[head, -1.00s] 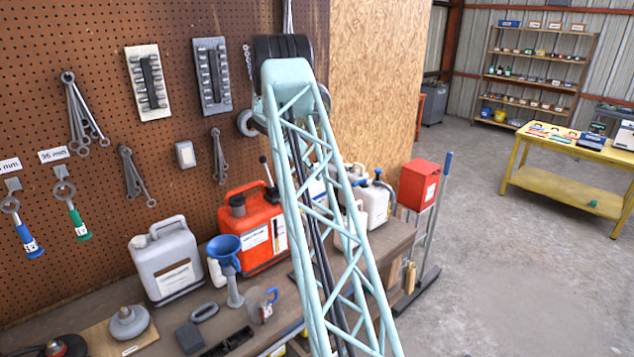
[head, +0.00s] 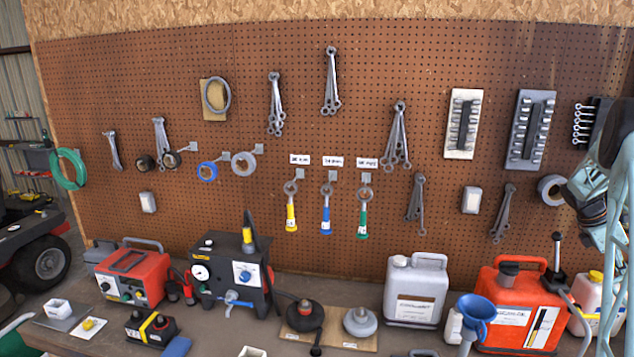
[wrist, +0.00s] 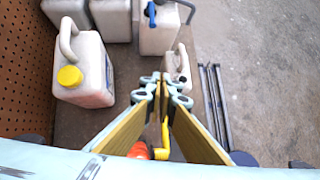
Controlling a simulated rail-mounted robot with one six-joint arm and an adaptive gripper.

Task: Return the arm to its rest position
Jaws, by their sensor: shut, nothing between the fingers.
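My gripper (wrist: 165,82) shows in the wrist view with its two yellow-faced fingers converging until their tips meet. It is shut and holds nothing. It points down over the bench and its containers, apart from the pegboard. In the head view my light-blue lattice arm (head: 612,215) stands at the right edge, in front of the right part of the pegboard. The gripper itself is not visible in the head view.
White jugs, one with a yellow cap (wrist: 70,77), stand on the bench below my gripper. A red-orange can (head: 520,300) and a grey jug (head: 416,290) stand near my arm. The pegboard (head: 300,90) holds wrenches and tools. Open floor (wrist: 265,60) lies right in the wrist view.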

